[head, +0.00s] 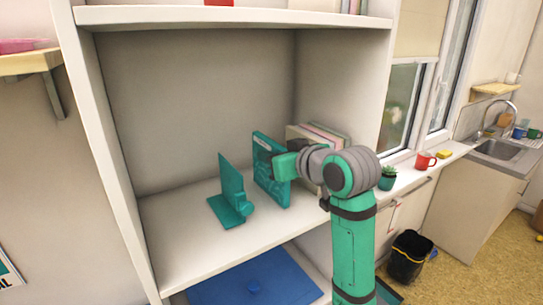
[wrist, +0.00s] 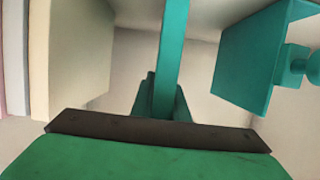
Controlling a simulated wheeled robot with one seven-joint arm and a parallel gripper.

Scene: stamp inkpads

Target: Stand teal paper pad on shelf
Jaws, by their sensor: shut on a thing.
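The teal paper pad (head: 266,165) is upright inside the shelf (head: 165,222), held by my gripper (head: 287,163). In the wrist view the pad (wrist: 172,50) shows edge-on between the fingers of my gripper (wrist: 162,98), which is shut on it. Its lower edge is at or close to the shelf board; I cannot tell whether it touches. A teal bookend (head: 231,183) with a knob stands to its left, apart from it. My gripper covers part of the pad's right side in the head view.
Cream, pink and green pads (head: 314,135) stand upright at the right, with a gap to the teal pad. A blue flat item (head: 255,280) lies on the board below. The left part of the shelf is clear. The shelf's side walls and upper board (head: 240,17) bound the space.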

